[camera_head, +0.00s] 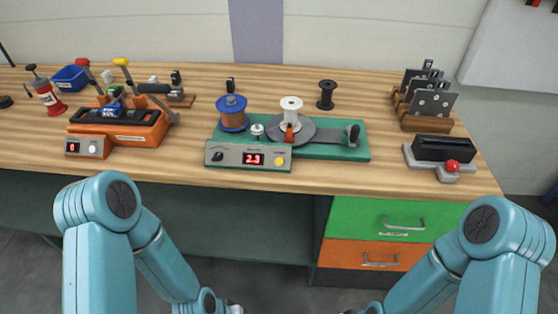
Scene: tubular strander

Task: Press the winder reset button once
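The winder (340,150) is a green base on the bench with a blue-flanged copper-coloured spool (233,114), a white spool (291,113) over a grey disc, and a dark-handled lever. Its grey front panel (230,157) carries a black knob, a red display (253,159) that seems to read 23 or 2.3, and a round yellow button (280,162) at the right end. The label above the button is too small to read. Both my arms are bent low in front of the bench, and their wrists run out at the bottom edge. Neither gripper's fingers show.
An orange device (118,130) with levers and its own small display stands left. A black block with a red button (453,166) stands right, before a rack of grey plates (432,103). A black spool (326,95) stands behind the winder. Green and orange drawers (380,219) are below.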

